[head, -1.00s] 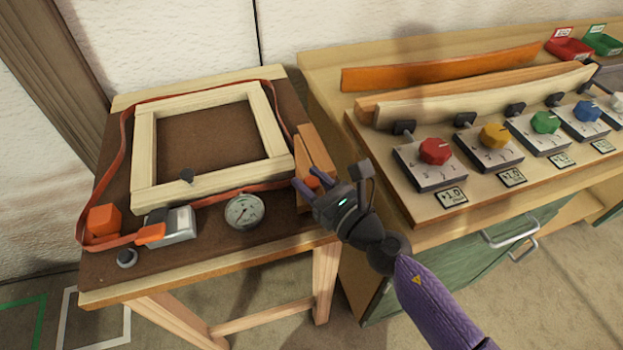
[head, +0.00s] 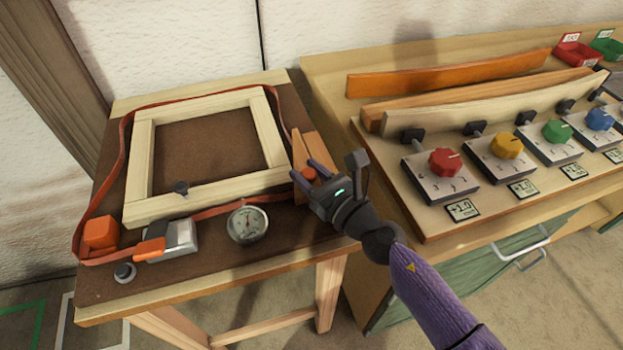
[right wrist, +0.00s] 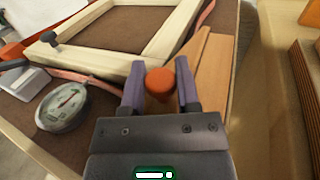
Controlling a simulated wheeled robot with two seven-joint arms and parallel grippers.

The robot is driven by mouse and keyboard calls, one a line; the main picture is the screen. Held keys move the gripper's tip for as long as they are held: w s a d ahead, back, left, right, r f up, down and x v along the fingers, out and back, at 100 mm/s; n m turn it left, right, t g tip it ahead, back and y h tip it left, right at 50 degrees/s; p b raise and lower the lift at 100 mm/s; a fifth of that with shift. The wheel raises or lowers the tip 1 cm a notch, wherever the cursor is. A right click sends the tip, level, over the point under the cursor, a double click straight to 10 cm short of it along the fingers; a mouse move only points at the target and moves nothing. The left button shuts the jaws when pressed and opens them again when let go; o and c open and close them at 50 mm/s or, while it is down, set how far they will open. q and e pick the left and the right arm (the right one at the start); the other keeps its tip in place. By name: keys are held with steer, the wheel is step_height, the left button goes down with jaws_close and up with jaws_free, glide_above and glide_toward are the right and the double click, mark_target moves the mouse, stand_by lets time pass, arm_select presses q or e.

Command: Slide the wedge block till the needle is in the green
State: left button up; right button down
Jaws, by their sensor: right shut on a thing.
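The wedge block (head: 303,150) is light wood with an orange knob (head: 309,174) on top. It lies at the right side of the small table, against the right side of the pale wooden frame (head: 208,182). My right gripper (head: 307,172) is shut on the knob; the right wrist view shows a finger on each side of the knob (right wrist: 160,82). The red strap (head: 228,207) runs around the frame. The round dial gauge (head: 247,224) sits in front of the frame and also shows in the right wrist view (right wrist: 62,105). My left gripper is out of view.
A metal buckle with an orange lever (head: 150,249) and an orange block (head: 100,235) lie at the table's front left. The workbench on the right carries bent laths (head: 490,98) and several coloured knobs (head: 445,162).

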steer(key=shift+s+d, duration=0.1)
steer(key=shift+s, duration=0.1)
steer(key=shift+c, duration=1.9)
jaws_free()
steer(key=shift+s+d, duration=0.25)
steer(key=shift+s, duration=0.05)
steer(key=v, duration=0.8)
steer(key=shift+s+d+f+b, duration=0.1)
steer(key=shift+f+b, duration=0.05)
steer(key=shift+b, duration=0.2)
steer(key=shift+s+d, duration=0.25)
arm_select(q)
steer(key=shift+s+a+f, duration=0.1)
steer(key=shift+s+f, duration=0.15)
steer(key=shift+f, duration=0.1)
arm_select(e)
steer(key=shift+s, duration=0.1)
